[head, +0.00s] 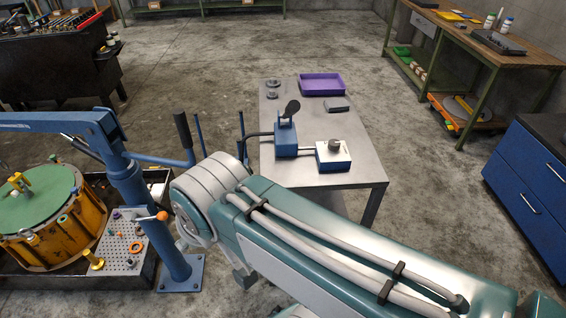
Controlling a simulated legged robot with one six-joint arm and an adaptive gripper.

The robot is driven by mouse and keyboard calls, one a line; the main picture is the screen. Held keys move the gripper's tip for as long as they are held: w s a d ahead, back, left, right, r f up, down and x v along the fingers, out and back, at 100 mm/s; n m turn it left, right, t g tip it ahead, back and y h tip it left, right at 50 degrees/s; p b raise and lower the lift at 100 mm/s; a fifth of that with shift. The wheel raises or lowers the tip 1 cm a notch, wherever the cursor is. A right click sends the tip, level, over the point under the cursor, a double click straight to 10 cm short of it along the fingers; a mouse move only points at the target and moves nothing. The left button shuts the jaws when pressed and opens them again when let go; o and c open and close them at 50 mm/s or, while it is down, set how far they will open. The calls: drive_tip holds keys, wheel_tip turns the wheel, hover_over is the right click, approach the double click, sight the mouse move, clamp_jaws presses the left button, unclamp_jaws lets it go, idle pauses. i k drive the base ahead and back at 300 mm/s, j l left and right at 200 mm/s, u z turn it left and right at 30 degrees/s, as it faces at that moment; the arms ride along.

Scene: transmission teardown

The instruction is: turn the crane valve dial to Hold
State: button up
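A white box with a round grey knob (335,146) on top stands on the steel table (353,178), near its front. This looks like the valve dial; its markings and setting are too small to read. A hose or bar joins it to a blue unit (286,139) with an upright dark paddle-shaped lever on its left. The blue crane (127,183) stands at the left, with its boom reaching out of the picture. My arm crosses the lower right and middle, in front of the table. My gripper is not visible.
A purple tray (321,84), a small grey block and round grey parts lie at the table's far end. A yellow drum with a green top (38,205) sits by the crane. A blue cabinet (537,190) and workbench stand at right. The floor right of the table is clear.

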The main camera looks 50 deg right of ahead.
sight(334, 145)
drive_tip(key=z, duration=1.4)
drive_tip(key=i+l, duration=0.3)
drive_tip(key=l, duration=0.15)
drive_tip(key=i+l+z, duration=0.1)
drive_tip(key=i+l, duration=0.2)
drive_tip(key=l, duration=0.15)
